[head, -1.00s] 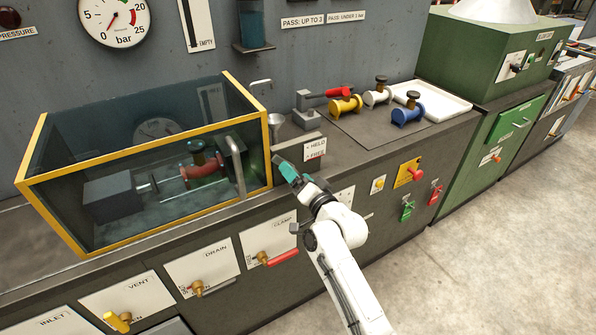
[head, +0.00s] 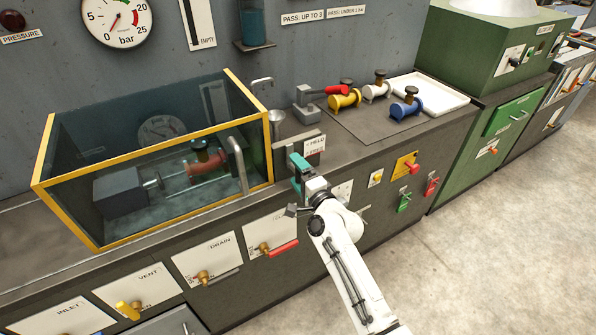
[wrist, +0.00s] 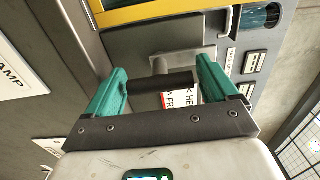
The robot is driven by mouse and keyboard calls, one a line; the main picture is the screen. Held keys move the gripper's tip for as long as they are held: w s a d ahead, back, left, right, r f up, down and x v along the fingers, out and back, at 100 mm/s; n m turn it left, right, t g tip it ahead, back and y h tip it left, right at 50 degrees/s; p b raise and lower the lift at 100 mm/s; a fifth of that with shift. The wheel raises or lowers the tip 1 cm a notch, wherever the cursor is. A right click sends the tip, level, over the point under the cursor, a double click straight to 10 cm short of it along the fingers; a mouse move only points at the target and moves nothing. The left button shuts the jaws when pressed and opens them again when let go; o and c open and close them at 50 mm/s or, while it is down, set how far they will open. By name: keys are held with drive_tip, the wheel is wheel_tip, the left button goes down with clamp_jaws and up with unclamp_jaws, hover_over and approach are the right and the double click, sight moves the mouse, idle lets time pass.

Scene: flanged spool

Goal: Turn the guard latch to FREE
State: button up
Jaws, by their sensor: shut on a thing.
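The guard (head: 270,150) is a clear box with a yellow frame, standing closed over a red pipe piece on the bench. The latch sits by its right end, beside the white HELD/FREE label (head: 315,144). In the wrist view the latch's dark round grip (wrist: 165,84) lies between my teal fingers, below a grey plate. My gripper (head: 297,163) is shut on this grip at the bench's front edge; it also shows in the wrist view (wrist: 161,74). I cannot tell which word the latch points to.
Below are the red CLAMP handle (head: 283,249), the DRAIN valve (head: 204,277) and the yellow VENT handle (head: 128,310). To the right are a red knob (head: 413,169) and red and green tags. Several coloured spools and a white tray (head: 440,104) stand behind.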

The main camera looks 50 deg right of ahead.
idle(0.6)
drive_tip(key=o, duration=1.3)
drive_tip(key=shift+s, duration=0.15)
drive_tip(key=v, duration=1)
drive_tip(key=shift+s, duration=0.3)
